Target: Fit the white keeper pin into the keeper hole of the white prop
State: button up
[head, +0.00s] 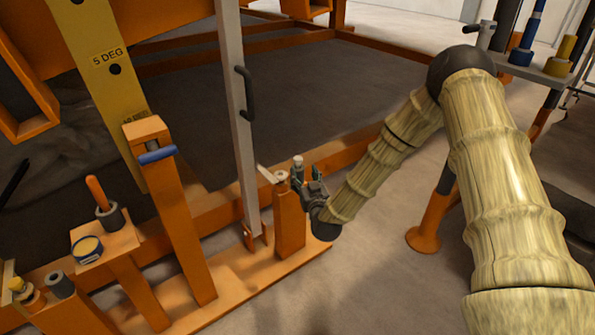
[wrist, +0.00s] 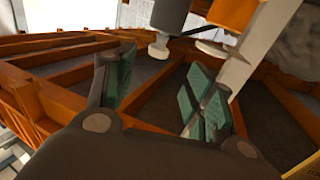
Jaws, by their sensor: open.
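The white prop (head: 236,125) is a tall pale bar with a black handle, standing nearly upright with its foot at an orange bracket. It also shows in the wrist view (wrist: 241,68), behind the right finger. Its keeper hole cannot be made out. A small grey cylinder with a whitish knob (head: 298,163), seemingly the white keeper pin, is right by my gripper (head: 307,184). In the wrist view the whitish knob (wrist: 158,46) is at the top, beyond the fingertips. My gripper (wrist: 160,84) is open, with nothing between its green-padded fingers.
An orange post (head: 290,222) with a pale top stands beside my gripper, right of the prop's foot. A yellow angle plate (head: 105,80), a blue-barred orange post (head: 180,215) and a stand with an orange-handled pin (head: 97,192) are left. Floor is clear at front right.

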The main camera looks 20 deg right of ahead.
aim_at(299, 162)
jog(key=w+b, duration=0.1)
jog(key=w, duration=0.3)
jog(key=shift+w+d, duration=0.1)
jog(key=shift+w, duration=0.25)
jog(key=w, duration=0.1)
jog(key=w+b, duration=0.1)
jog(key=w, duration=0.1)
jog(key=w+b, duration=0.1)
jog(key=shift+w+d+f, duration=0.15)
jog(key=shift+d+f, duration=0.05)
jog(key=shift+d, duration=0.1)
jog(key=shift+w+r+b, duration=0.1)
jog(key=shift+w+b, duration=0.2)
jog(key=shift+w, duration=0.2)
jog(key=c, duration=1.1)
